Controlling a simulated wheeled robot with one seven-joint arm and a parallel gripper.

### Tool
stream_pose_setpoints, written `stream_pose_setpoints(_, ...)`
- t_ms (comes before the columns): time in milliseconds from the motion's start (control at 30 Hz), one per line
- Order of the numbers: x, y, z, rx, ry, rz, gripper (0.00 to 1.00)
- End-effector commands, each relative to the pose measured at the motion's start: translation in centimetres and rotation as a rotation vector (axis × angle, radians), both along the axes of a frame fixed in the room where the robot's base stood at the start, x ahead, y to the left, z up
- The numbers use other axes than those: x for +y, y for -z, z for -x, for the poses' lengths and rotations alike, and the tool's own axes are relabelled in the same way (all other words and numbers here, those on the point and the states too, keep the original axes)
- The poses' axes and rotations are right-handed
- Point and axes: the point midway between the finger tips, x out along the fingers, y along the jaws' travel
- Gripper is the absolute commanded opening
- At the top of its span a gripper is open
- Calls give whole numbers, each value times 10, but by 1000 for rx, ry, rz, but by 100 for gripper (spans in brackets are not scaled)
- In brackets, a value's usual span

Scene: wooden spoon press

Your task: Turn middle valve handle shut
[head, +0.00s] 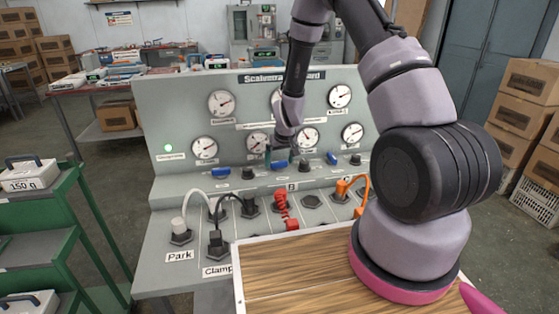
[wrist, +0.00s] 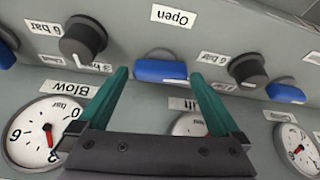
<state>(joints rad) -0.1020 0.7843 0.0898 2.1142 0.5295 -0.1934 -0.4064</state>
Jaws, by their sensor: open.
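The middle valve handle (head: 279,164) is a blue bar on the front of the grey control board, partly covered by my gripper in the head view. In the wrist view, this blue handle (wrist: 160,72) lies crosswise, with an upside-down "Open" label (wrist: 173,16) above it in the picture. My gripper (wrist: 160,76) is open, its two green fingers apart on either side of the handle's lower part as seen there. I cannot tell whether a finger touches it. In the head view, my gripper (head: 272,156) is at the board's middle.
Blue handles also sit to the left (head: 221,172) and right (head: 331,158). Black knobs (wrist: 83,41) and (wrist: 248,70) flank the middle handle. Gauges (head: 220,103) are above. A wooden-topped table (head: 300,268) stands in front.

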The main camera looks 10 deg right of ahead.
Motion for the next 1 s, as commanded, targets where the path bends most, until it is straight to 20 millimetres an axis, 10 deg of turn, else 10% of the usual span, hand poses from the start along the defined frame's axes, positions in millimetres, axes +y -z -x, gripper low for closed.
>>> stream_pose_setpoints(200,0,0,0,0,0,0,96)
stream_pose_setpoints(400,0,0,0,0,1,0,29)
stream_pose_setpoints(1000,0,0,0,1,134,0,29)
